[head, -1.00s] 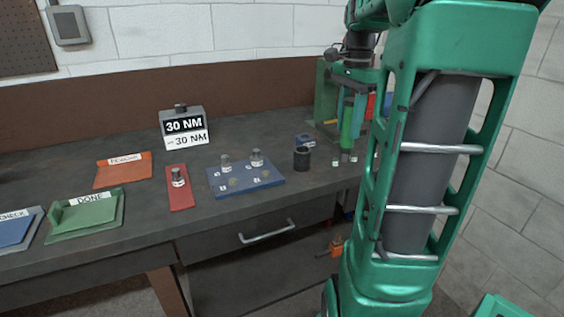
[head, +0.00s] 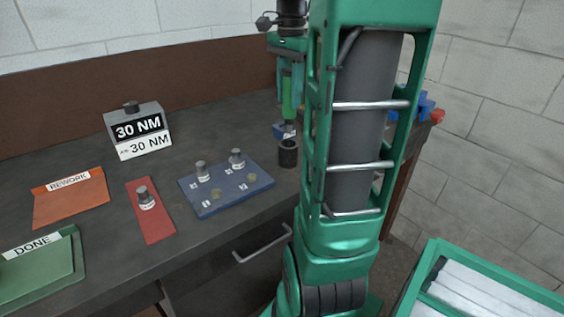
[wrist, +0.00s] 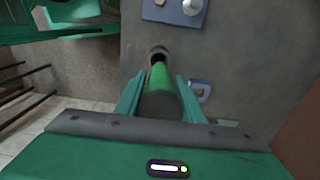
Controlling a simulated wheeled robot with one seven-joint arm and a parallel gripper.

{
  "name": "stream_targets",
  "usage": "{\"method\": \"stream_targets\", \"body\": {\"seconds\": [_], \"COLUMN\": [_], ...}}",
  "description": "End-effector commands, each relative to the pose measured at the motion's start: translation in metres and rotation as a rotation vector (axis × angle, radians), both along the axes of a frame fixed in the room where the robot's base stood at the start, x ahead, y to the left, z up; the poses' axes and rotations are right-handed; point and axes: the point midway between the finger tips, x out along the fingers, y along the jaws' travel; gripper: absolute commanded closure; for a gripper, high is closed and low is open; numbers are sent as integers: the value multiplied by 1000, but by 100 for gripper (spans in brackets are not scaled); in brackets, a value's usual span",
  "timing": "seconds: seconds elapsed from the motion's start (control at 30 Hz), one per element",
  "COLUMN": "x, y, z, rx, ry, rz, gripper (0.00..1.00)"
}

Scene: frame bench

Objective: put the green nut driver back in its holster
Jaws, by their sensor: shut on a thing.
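The green nut driver (head: 288,100) is held by my gripper (head: 291,92) and points down, close to upright. In the wrist view, its green body (wrist: 158,80) lies between my two teal fingers (wrist: 160,98). A dark open cylinder, which looks like the holster (head: 288,154), stands on the bench near the front edge. The driver's lower end appears just above its rim in the head view. In the wrist view, the cylinder (wrist: 157,50) lines up with the driver's far end. I cannot tell whether the tip is inside it.
A blue tray (head: 233,196) with small parts lies left of the cylinder. A red strip (head: 155,222), an orange mat (head: 75,203), a green DONE tray (head: 55,270) and a 30 NM display (head: 138,128) are farther left. A blue object (head: 279,131) stands behind the cylinder.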

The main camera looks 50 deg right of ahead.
Motion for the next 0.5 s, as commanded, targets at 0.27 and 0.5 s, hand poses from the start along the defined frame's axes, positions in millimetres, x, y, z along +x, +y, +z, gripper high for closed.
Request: {"method": "stream_targets", "body": {"seconds": [0.27, 0.5], "x": [1, 0], "y": [1, 2], "z": [0, -33], "rx": [0, 1], "ry": [-1, 2], "rz": [3, 3], "gripper": [100, 100]}}
